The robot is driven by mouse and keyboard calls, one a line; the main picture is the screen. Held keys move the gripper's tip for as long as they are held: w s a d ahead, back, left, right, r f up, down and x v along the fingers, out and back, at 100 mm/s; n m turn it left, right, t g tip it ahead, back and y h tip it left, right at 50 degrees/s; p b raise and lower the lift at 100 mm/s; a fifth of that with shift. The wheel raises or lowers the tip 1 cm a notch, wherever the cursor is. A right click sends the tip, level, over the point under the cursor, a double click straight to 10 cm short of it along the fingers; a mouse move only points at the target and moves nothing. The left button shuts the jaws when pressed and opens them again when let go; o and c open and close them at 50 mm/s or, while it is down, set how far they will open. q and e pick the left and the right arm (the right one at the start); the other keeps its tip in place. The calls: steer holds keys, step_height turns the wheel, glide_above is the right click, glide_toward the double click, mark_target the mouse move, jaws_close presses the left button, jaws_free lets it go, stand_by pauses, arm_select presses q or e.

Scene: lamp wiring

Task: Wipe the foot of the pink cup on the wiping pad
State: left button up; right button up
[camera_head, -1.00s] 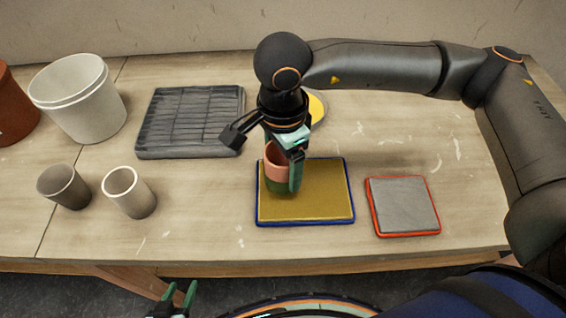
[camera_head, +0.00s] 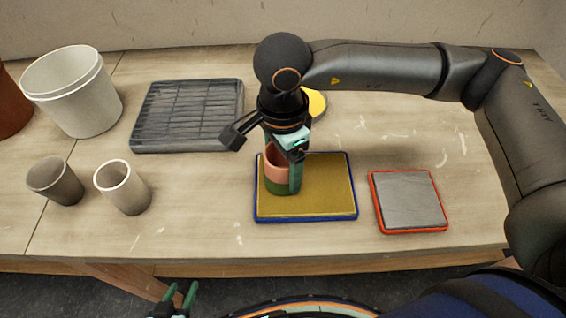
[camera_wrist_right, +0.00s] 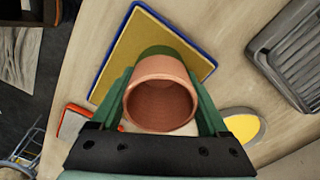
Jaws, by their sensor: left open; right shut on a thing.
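The pink cup (camera_head: 277,160) has a dark green lower part and stands upright over the mustard pad with a blue rim (camera_head: 325,190). Its foot appears to be at the pad's surface, near the left side; exact contact is hard to tell. My right gripper (camera_head: 285,165) is shut on the cup, with a green finger on either side. In the right wrist view, the cup's round open mouth (camera_wrist_right: 160,100) faces the camera between the fingers, and the blue-rimmed pad (camera_wrist_right: 135,50) lies beyond it. My left gripper (camera_head: 180,296) is open and empty at the bottom edge.
A grey pad with a red rim (camera_head: 410,200) lies to the right. A grey slatted rack (camera_head: 188,115) lies behind left. Two cups, grey-brown (camera_head: 57,182) and pale-rimmed (camera_head: 124,188), a white bucket (camera_head: 75,92) and a brown pot (camera_head: 10,105) stand left. A yellow disc (camera_head: 316,103) is behind the gripper.

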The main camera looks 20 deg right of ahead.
steer(key=shift+f+b, duration=0.35)
steer(key=shift+b, duration=0.1)
